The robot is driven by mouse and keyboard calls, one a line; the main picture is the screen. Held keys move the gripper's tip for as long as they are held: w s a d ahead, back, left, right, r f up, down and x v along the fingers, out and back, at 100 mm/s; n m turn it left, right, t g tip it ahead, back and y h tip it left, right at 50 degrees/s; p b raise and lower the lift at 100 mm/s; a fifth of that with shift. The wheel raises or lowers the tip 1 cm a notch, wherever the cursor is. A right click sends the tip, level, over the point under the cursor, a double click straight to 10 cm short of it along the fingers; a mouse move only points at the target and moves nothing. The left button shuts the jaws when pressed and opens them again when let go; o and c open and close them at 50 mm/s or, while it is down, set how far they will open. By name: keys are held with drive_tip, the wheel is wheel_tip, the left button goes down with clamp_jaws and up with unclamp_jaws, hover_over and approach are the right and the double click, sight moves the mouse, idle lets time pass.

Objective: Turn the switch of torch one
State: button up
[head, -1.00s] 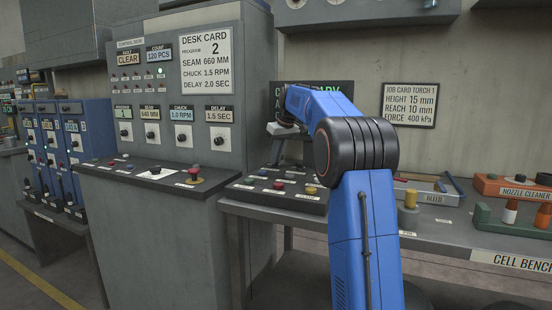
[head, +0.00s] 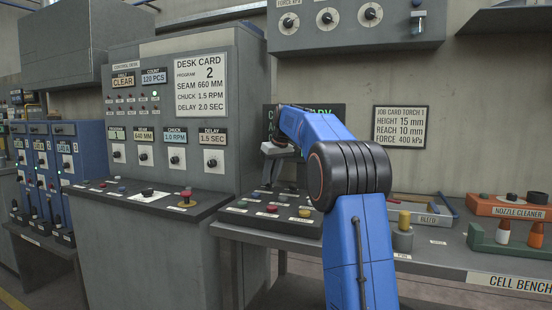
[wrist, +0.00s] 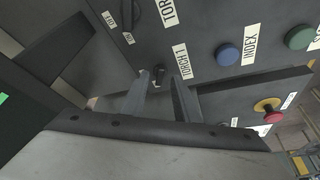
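The torch one switch (wrist: 158,74) is a small dark knob on the dark button panel, beside the "TORCH 1" label, in the wrist view. My gripper (wrist: 160,82) is open, with its two grey fingers pointing at the panel. The knob shows between the fingertips; I cannot tell whether they reach around it or touch it. In the head view the button panel (head: 235,217) lies on the bench under my blue arm. The arm and its wrist hide part of the panel, and the switch cannot be made out there.
The wrist view also shows a blue INDEX button (wrist: 228,54), a green button (wrist: 299,38) and a red mushroom button (wrist: 267,104) to the right. In the head view, a job card (head: 400,127) hangs behind the bench. A nozzle cleaner tray (head: 508,211) stands at the right.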

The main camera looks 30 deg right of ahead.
drive_tip(key=v, duration=1.6)
drive_tip(key=shift+s, duration=0.1)
